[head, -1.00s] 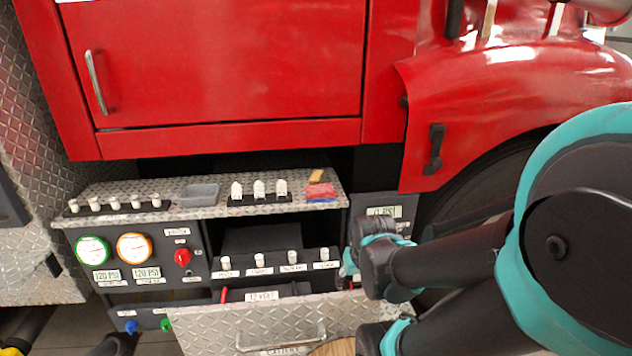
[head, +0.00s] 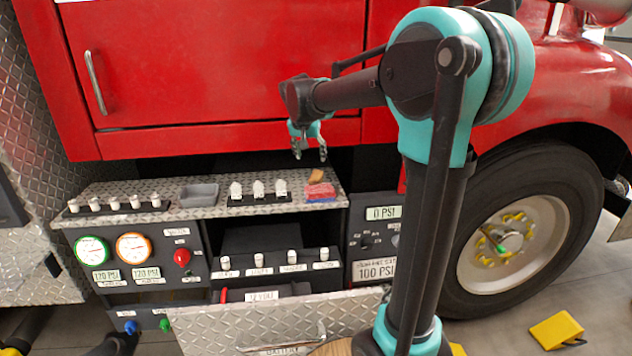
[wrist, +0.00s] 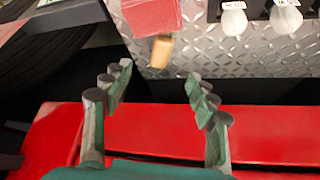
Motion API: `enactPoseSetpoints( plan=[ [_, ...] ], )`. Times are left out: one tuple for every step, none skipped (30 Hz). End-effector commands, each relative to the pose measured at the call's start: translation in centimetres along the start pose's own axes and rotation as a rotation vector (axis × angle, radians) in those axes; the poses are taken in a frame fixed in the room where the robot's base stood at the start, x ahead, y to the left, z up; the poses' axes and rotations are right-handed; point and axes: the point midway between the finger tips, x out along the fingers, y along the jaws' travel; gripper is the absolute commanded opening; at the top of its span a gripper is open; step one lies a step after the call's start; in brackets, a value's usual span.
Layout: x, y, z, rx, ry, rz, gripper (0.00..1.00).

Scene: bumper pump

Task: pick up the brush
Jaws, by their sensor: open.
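A small tan block-like thing (head: 317,176) lies at the right end of the diamond-plate shelf (head: 215,205), against a red pad (head: 320,190) with a blue edge below it. I cannot tell for certain which of these is the brush. In the wrist view the tan thing (wrist: 161,51) is just beyond the fingertips and touches or nearly touches the red pad (wrist: 151,15). My gripper (head: 310,153) is above and slightly behind the shelf's right end, pointing down. The wrist view shows my gripper (wrist: 157,82) open, with nothing between its fingers.
On the shelf are a grey tray (head: 199,195), white knobs (head: 259,188) in a black strip and several more knobs at the left. The red truck body (head: 225,60) rises close behind my gripper. A drawer (head: 265,325) stands out below.

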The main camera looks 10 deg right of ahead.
Motion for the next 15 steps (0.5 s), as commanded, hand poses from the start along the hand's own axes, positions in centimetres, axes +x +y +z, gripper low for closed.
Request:
enactPoseSetpoints(
  plan=[
    [-0.1, -0.5, -0.5, 0.006, 0.003, 0.001, 0.59],
    [-0.1, -0.6, -0.7, 0.009, 0.005, 0.002, 0.59],
    [0.0, -0.7, -0.9, 0.012, 0.006, 0.002, 0.59],
    [0.2, -0.8, -0.9, 0.013, 0.007, 0.003, 0.59],
    [0.6, -0.8, -0.9, 0.014, 0.007, 0.003, 0.59],
    [1.1, -0.8, -1.0, 0.014, 0.007, 0.003, 0.59],
    [1.6, -0.8, -1.0, 0.014, 0.007, 0.003, 0.59],
    [2.2, -0.7, -1.0, 0.014, 0.007, 0.003, 0.59],
    [3.0, -0.7, -1.0, 0.014, 0.007, 0.004, 0.59],
    [3.6, -0.7, -1.0, 0.014, 0.007, 0.004, 0.59],
    [4.2, -0.7, -1.0, 0.014, 0.007, 0.004, 0.59],
    [5.0, -0.6, -1.0, 0.014, 0.007, 0.004, 0.59],
    [5.6, -0.7, -1.0, 0.014, 0.007, 0.004, 0.59],
    [6.2, -0.7, -1.0, 0.014, 0.007, 0.004, 0.59],
    [7.0, -0.7, -1.0, 0.014, 0.006, 0.004, 0.59]
  ],
)
